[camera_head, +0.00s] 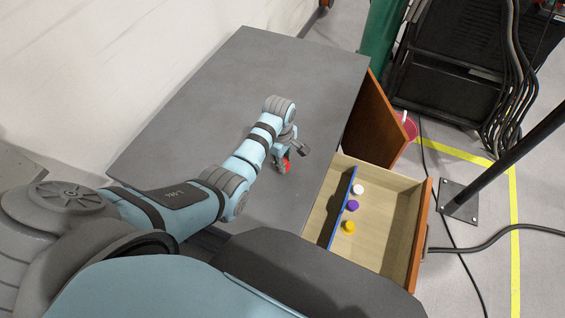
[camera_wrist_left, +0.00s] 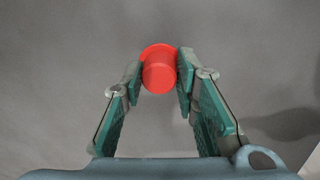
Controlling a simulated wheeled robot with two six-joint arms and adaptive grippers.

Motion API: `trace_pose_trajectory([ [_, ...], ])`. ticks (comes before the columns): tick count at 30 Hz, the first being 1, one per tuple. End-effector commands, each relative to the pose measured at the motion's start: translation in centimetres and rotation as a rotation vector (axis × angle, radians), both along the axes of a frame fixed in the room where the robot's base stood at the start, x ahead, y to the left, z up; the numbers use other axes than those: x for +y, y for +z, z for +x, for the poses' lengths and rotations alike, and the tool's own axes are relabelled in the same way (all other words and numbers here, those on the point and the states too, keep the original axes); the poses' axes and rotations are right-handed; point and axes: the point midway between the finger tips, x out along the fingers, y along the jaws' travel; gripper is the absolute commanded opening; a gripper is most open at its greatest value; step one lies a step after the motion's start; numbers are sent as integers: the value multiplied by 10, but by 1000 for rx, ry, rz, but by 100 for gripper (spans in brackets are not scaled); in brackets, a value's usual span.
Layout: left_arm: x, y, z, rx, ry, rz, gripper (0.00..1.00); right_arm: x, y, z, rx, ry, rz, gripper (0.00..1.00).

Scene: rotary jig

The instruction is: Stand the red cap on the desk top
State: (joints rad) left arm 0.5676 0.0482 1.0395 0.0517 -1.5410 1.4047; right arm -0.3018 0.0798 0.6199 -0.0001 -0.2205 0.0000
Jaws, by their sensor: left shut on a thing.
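The red cap (camera_wrist_left: 159,72) is between the two fingers of my left gripper (camera_wrist_left: 158,82) in the left wrist view, with a finger against each side. In the head view the cap (camera_head: 286,165) shows as a small red patch at my left gripper (camera_head: 291,160), over the right part of the grey desk top (camera_head: 270,75). Plain grey surface lies behind the cap in the wrist view. I cannot tell whether the cap touches the desk or hangs just above it. My right gripper is not in view.
An open drawer (camera_head: 398,215) juts out at the desk's right side. Inside it are a blue divider (camera_head: 342,208), a white cap (camera_head: 358,189), a purple cap (camera_head: 352,205) and a yellow cap (camera_head: 348,227). The far part of the desk top is bare.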

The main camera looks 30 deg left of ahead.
Motion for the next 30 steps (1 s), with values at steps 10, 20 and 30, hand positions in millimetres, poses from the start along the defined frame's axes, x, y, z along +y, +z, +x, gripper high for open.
trace_pose_trajectory([
  [10, 0, -10, 0, 0, 0, 0, 13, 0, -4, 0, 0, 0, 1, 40],
  [20, 0, -11, 0, -1, 0, 0, 47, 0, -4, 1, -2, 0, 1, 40],
  [30, 0, 15, -1, -3, 0, 1, 47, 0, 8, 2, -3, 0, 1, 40],
])
